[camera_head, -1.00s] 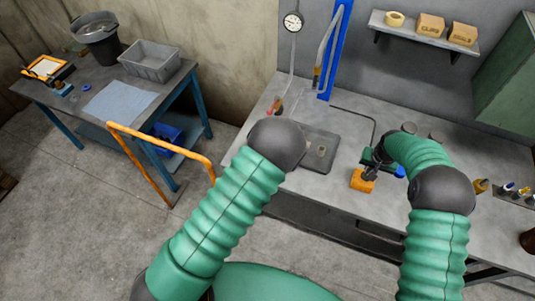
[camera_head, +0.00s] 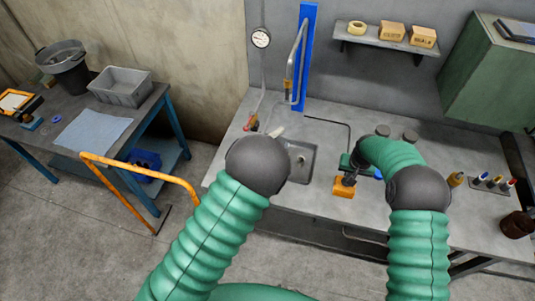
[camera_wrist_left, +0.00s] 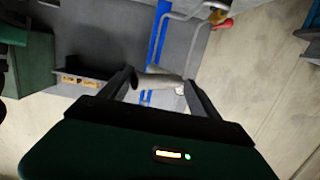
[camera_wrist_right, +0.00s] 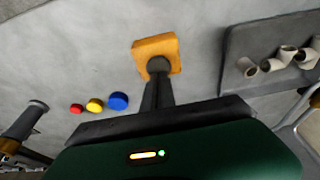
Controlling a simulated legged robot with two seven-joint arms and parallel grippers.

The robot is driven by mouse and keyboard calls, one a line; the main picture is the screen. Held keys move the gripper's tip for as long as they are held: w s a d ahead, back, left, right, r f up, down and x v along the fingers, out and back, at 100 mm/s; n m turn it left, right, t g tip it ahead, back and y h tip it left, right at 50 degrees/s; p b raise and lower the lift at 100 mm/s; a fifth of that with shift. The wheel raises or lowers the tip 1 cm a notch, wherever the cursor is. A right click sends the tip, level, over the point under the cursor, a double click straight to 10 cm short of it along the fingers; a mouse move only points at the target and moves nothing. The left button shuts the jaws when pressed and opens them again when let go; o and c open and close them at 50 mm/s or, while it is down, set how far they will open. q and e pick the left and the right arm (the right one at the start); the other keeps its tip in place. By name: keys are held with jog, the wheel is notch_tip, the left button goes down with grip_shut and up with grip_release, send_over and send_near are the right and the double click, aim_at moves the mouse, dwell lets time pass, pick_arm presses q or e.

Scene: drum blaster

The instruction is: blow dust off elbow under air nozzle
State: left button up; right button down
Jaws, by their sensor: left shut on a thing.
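A pale elbow (camera_wrist_left: 160,82) is held between the two fingers of my left gripper (camera_wrist_left: 160,86) in the left wrist view. In the head view its pale end (camera_head: 277,132) shows past my left forearm, which hides that gripper. The air nozzle (camera_head: 288,84), a brass tip on a grey pipe, hangs at the blue post (camera_head: 305,55); the elbow appears below it, with the exact gap unclear. My right gripper (camera_wrist_right: 157,95) has its fingers together, at the dark round knob (camera_wrist_right: 157,65) of an orange block (camera_wrist_right: 145,47). Whether it touches the knob is unclear.
A grey tray (camera_wrist_right: 235,60) holds several elbows beside the orange block. Red, yellow and blue buttons (camera_wrist_right: 95,105) lie on the other side. A gauge (camera_head: 260,38) and shelf (camera_head: 375,45) are on the wall. An orange rail (camera_head: 140,168) stands left of the bench.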

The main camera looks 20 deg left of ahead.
pick_arm(q)
jog(key=w, duration=0.9)
jog(key=shift+w, duration=0.15)
pick_arm(e)
jog(key=shift+s+f, duration=0.1)
jog(key=shift+f, duration=0.95)
dwell(1.5)
pick_arm(q)
grip_shut()
dwell(1.5)
pick_arm(e)
jog(key=shift+w+r+v, duration=0.1)
jog(key=shift+w+v, duration=0.2)
jog(key=shift+v, duration=0.85)
jog(key=shift+w+r+v, duration=0.1)
jog(key=shift+w+v, duration=0.15)
jog(key=shift+v, duration=0.9)
jog(key=shift+w+v, duration=0.3)
jog(key=shift+v, duration=0.85)
